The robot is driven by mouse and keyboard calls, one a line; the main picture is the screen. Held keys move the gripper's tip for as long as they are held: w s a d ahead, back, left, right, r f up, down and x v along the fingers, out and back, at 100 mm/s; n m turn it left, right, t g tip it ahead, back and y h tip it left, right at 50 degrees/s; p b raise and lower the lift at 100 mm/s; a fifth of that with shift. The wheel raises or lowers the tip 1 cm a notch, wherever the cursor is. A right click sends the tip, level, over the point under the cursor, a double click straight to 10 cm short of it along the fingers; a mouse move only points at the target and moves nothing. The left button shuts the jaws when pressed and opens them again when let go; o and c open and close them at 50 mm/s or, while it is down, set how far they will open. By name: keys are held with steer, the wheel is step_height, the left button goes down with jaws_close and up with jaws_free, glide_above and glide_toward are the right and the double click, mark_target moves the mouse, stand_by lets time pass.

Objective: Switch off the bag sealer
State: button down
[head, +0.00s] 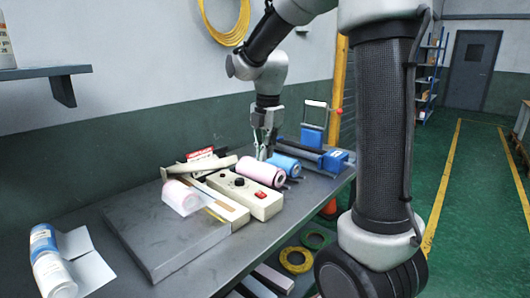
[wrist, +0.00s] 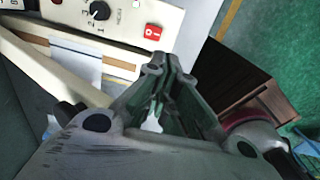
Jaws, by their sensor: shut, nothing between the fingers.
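The bag sealer (head: 228,187) is a cream box on the grey bench, with dark knobs and a red rocker switch (head: 261,195) near its right end. In the wrist view its cream panel (wrist: 127,22) crosses the top left, with a numbered dial and the red switch (wrist: 153,31) with white marks. I cannot tell which side of the switch is pressed in. My gripper (head: 263,156) points down above the bench, behind the sealer's panel as the head sees it. In the wrist view its shut fingertips (wrist: 166,68) are empty and appear just below the switch, apart from it.
A pink roll (head: 262,170) and a blue roll (head: 284,164) lie close behind the sealer. A clear roll (head: 181,197) and a grey flat slab (head: 165,232) are at its left. Blue-ended equipment (head: 333,160) stands at the bench's far end. The green floor (head: 485,180) on the right is open.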

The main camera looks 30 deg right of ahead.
mark_target(256, 194)
steer(key=shift+w+a+r+t, duration=0.2)
steer(key=shift+w+t, duration=0.2)
steer(key=shift+w, duration=0.2)
steer(key=shift+f, duration=0.1)
steer(key=f, duration=0.4)
steer(key=w+f, duration=0.1)
steer(key=f, duration=0.4)
steer(key=w+f, duration=0.1)
steer(key=f, duration=0.3)
steer(key=shift+a+f, duration=0.3)
steer(key=shift+a, duration=0.05)
